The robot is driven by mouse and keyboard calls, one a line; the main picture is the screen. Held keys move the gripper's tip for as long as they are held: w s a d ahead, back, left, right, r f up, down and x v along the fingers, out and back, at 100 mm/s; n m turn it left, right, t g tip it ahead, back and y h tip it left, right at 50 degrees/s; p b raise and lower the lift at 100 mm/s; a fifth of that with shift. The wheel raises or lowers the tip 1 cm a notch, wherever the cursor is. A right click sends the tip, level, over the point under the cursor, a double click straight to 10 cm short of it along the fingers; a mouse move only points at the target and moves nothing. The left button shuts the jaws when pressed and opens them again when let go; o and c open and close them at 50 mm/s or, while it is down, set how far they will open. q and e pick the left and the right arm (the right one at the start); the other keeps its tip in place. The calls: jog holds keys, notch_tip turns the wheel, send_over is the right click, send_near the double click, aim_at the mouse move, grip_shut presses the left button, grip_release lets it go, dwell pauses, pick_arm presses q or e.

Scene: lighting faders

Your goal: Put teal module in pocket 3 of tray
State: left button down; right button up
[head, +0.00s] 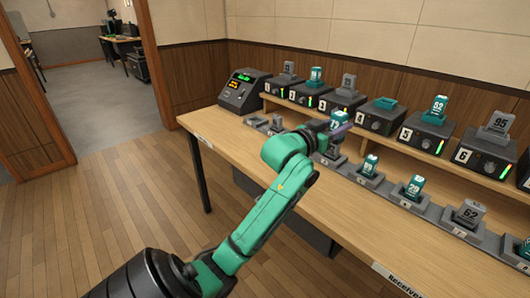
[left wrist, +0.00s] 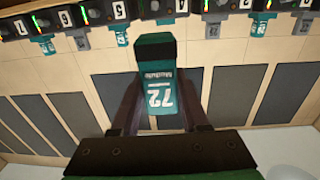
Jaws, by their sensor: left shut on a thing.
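My left gripper (head: 338,126) is above the table, in front of the shelf units. In the left wrist view, my left gripper (left wrist: 157,80) is shut on a teal module (left wrist: 161,98) marked 72, with a dark end cap; a finger lies on each side. The held module shows only as a small teal piece (head: 338,117) in the head view. The grey tray row (head: 390,185) runs along the table. It holds several teal modules, including one marked 29 (head: 414,186), and a grey module marked 62 (head: 469,213). My arm hides part of the row; which pocket is 3 is unclear. My right gripper is not in view.
Numbered black units stand on a raised shelf behind the tray. Several bear modules, including a grey one marked 95 (head: 497,123). Unit 4 (head: 377,118) shows only a low teal piece on top. A console with a display (head: 245,90) stands at the left end.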

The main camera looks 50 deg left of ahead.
pick_arm(q)
jog(key=shift+s+a+r+y, duration=0.3)
jog(key=shift+s+a+r, duration=0.3)
jog(key=shift+a, duration=0.15)
jog(key=b, duration=0.3)
send_over(317, 190)
notch_tip(317, 190, down, 20)
jog(key=shift+w+r, duration=0.1)
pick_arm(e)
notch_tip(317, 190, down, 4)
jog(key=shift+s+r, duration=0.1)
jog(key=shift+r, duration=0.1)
pick_arm(q)
jog(key=shift+c, duration=2.1)
grip_release()
